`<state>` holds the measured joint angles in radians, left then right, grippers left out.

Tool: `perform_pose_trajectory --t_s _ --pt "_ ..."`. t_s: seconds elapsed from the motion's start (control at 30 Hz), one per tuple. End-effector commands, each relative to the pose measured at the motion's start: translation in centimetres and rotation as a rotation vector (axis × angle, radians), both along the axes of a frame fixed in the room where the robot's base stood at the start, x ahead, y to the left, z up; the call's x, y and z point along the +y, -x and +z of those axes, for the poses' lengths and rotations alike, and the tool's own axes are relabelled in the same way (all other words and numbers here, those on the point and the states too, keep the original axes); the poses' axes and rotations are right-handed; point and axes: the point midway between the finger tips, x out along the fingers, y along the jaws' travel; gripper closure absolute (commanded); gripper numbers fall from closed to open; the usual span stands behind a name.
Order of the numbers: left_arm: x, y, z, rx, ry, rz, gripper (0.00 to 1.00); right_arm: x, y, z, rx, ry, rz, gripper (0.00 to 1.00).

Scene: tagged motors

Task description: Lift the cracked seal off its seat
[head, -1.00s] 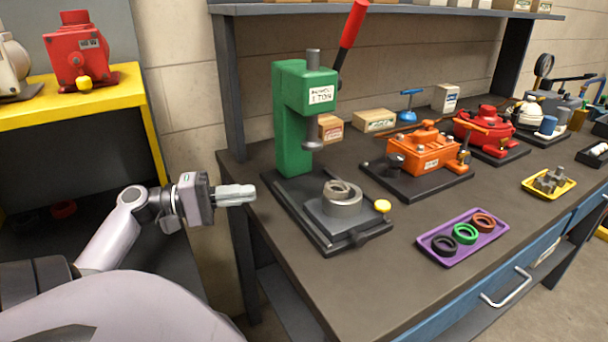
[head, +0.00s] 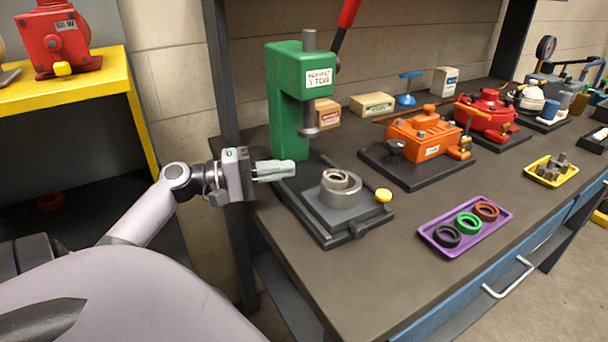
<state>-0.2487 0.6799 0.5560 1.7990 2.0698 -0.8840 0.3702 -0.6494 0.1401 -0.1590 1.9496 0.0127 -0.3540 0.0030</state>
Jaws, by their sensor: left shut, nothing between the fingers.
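The seal is a small pale beige-grey ring (head: 336,178) on the grey round seat (head: 341,194) on the base of the green press (head: 286,110). I cannot make out a crack at this size. The press ram hangs above and a little left of the ring, apart from it. My left gripper (head: 293,170) is shut and empty, left of the ring at about its height in the picture, in front of the press column's foot. My right gripper is not in the head view.
A purple tray (head: 428,239) with black, green and brown rings lies to the right on the bench (head: 372,281). An orange pump (head: 425,137) on a black plate stands behind it. The bench front is clear.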

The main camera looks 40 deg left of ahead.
Motion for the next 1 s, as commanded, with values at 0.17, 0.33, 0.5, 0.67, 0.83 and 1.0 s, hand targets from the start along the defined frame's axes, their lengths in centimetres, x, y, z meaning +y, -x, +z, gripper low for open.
perform_pose_trajectory --t_s 0.17,0.33,0.5,0.67,0.83,1.0 --pt "-2.3 -1.5 0.4 0.001 -0.001 -0.003 1.0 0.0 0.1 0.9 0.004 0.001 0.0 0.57" --pt "-4.1 -1.8 0.2 0.001 0.001 -0.001 1.0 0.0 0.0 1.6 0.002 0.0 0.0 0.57" --pt "-4.7 -1.9 0.0 0.001 0.001 0.0 1.0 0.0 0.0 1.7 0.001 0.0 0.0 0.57" --pt "-4.7 -2.0 0.0 0.001 0.001 0.0 1.0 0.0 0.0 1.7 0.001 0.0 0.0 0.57" --pt "-4.7 -1.9 0.0 0.001 0.001 0.0 1.0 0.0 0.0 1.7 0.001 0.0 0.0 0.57" --pt "-4.7 -2.0 0.0 -0.001 0.001 0.0 1.0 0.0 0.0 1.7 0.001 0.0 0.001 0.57"
